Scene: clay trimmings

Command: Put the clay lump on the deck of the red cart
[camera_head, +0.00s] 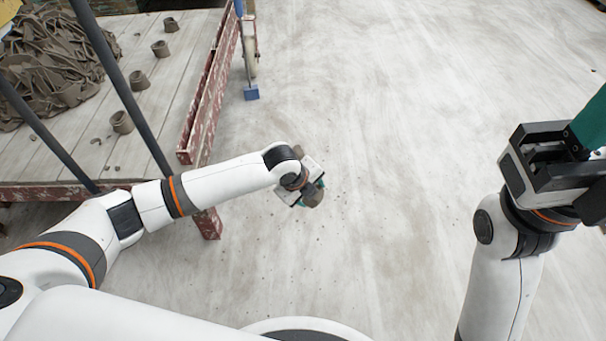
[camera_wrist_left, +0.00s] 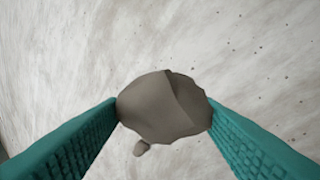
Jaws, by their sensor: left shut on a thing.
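My left gripper (camera_head: 316,193) is shut on the grey-brown clay lump (camera_head: 313,198), held over the bare floor to the right of the red cart. In the left wrist view the lump (camera_wrist_left: 163,106) sits between the two teal fingers, touching both. A small clay bit (camera_wrist_left: 141,149) shows at its lower edge; I cannot tell whether it is attached. The cart's grey plank deck (camera_head: 160,88) with worn red edges is at the left. My right gripper (camera_head: 592,122) is at the right edge, partly cut off, so its opening is unclear.
A heap of clay trimmings (camera_head: 50,65) covers the deck's far left. Several small clay pieces, such as one stub (camera_head: 121,122), lie nearer its right side. A red side rail (camera_head: 212,90) and dark bars (camera_head: 120,85) border the deck. A blue chock (camera_head: 251,92) is by a wheel.

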